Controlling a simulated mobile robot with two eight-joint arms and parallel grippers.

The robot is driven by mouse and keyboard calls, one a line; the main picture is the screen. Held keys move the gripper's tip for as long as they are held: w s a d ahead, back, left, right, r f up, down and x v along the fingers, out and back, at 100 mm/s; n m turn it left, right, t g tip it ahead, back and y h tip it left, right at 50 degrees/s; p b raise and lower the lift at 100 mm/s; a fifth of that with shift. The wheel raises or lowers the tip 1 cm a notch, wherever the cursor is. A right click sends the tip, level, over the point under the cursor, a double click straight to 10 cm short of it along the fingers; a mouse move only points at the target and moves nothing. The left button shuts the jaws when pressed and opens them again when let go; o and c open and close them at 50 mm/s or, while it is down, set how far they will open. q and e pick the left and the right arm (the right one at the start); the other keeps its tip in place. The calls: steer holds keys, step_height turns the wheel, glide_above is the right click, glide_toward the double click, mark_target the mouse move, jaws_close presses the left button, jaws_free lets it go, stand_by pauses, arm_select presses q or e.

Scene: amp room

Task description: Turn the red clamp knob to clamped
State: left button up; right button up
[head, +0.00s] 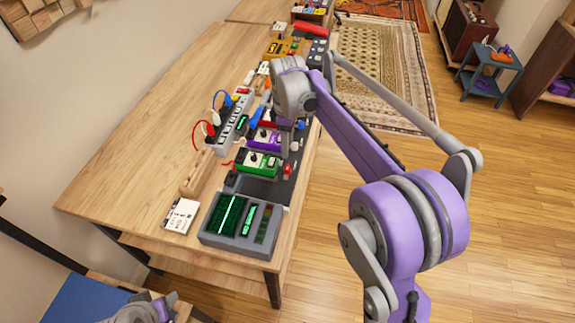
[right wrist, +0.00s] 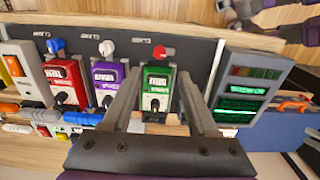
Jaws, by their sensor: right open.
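The red clamp knob (right wrist: 160,53) sits on a dark strip just beyond the green pedal (right wrist: 157,88) in the right wrist view. In the head view the red knob (head: 287,169) is at the right edge of the board beside the green pedal (head: 258,163). My right gripper (right wrist: 160,75) is open and empty, its fingers either side of the green pedal in the picture, pointing toward the knob. In the head view my right gripper (head: 286,122) is partly hidden by its wrist. Part of my left arm shows at the bottom left; its fingers cannot be made out.
A white knob (right wrist: 106,48) and a blue knob (right wrist: 56,45) stand beside purple and red pedals. A grey display unit (head: 240,221) is at the near table end. A power strip (head: 230,124) with cables lies behind the pedals. The left tabletop is bare.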

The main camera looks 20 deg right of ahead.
mark_target(287, 167)
step_height(287, 167, down, 10)
steer(key=shift+f, duration=0.1)
stand_by(0.4)
jaws_close()
